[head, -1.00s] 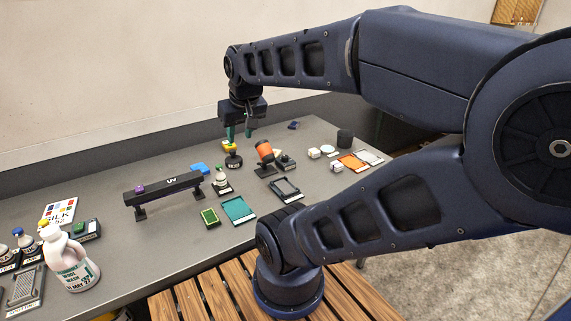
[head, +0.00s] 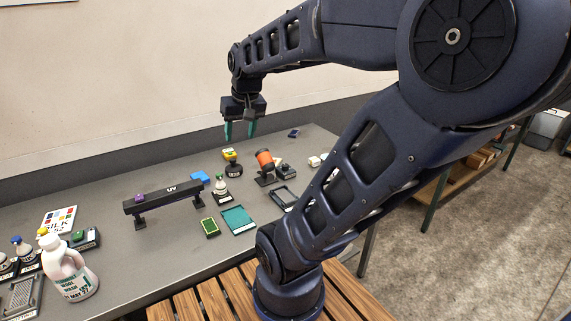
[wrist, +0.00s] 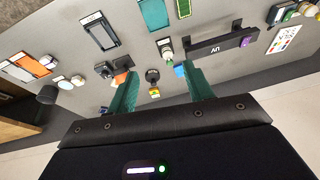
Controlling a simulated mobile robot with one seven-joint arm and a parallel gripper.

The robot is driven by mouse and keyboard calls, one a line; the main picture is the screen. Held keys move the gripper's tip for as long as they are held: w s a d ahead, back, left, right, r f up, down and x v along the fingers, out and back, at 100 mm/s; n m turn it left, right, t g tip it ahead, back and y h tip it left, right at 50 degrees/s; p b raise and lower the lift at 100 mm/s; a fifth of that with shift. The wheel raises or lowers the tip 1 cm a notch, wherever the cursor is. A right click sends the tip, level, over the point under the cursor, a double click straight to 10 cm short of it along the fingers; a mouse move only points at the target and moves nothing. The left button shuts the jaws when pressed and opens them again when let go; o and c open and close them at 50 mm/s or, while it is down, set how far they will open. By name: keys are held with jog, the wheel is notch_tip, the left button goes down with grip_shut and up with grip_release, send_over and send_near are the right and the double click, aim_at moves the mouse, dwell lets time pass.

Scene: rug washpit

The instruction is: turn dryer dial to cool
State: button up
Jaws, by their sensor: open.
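An orange cylinder on a black stand (head: 265,161), which looks like the dryer, is tilted on the grey table. A small black box (head: 285,172) sits right beside it; I cannot make out a dial or its setting. In the wrist view the orange cylinder (wrist: 120,77) and the black box (wrist: 103,70) show left of centre, partly behind a finger. My gripper (head: 240,133) has green fingers, spread apart and empty. It hangs above the back of the table, over a yellow-topped black item (head: 231,156), touching nothing.
A black UV lamp bar (head: 165,195) stands left. A white wool wash jug (head: 68,270) stands front left. The wall is behind.

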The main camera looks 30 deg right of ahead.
jog(key=w+d+f+m+g+y, duration=0.1)
jog(key=w+d+f+m+g, duration=0.1)
jog(key=w+d, duration=0.65)
jog(key=m+g+y, duration=0.2)
jog(key=m+g, duration=0.3)
jog(key=m, duration=0.1)
send_over(285, 165)
jog(key=w+d, duration=0.3)
notch_tip(285, 165, down, 20)
jog(key=x, duration=1)
jog(key=shift+w+d+f, duration=0.2)
jog(key=shift+d+f, duration=0.05)
jog(key=shift+f, duration=0.3)
jog(key=shift+t, duration=0.3)
jog(key=c, duration=1)
